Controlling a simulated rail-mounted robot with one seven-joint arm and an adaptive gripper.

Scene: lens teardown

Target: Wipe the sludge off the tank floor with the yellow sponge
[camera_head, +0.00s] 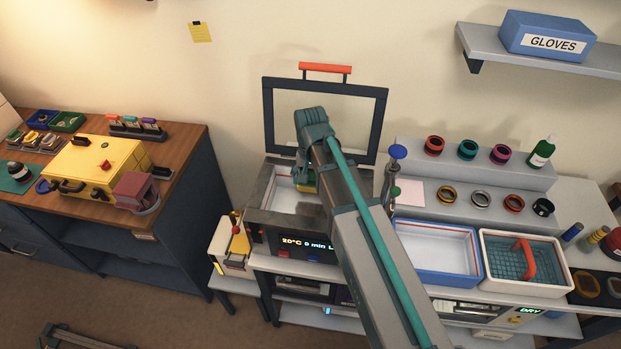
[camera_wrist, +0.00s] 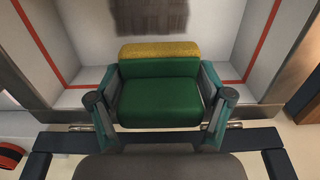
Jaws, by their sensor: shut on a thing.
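My gripper (camera_wrist: 160,100) is shut on the sponge (camera_wrist: 160,88), a green block with a yellow layer along its far side in the wrist view. The fingers press on its two short sides. In the head view my gripper (camera_head: 303,176) is low inside the open tank (camera_head: 262,192), toward the lid side, and the sponge (camera_head: 306,188) shows only in part. A grey-brown sludge patch (camera_wrist: 148,18) lies on the pale tank floor, just beyond the yellow layer. It also shows in the head view (camera_head: 312,210), nearer the tank's front. I cannot tell if the sponge touches the floor.
The tank's glazed lid (camera_head: 270,110) stands open behind it. A red line runs around the inner walls. Right of the tank are a blue-rimmed tray (camera_head: 474,268) and a white basin (camera_head: 560,265) with a teal basket. A yellow case (camera_head: 90,172) sits on the left bench.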

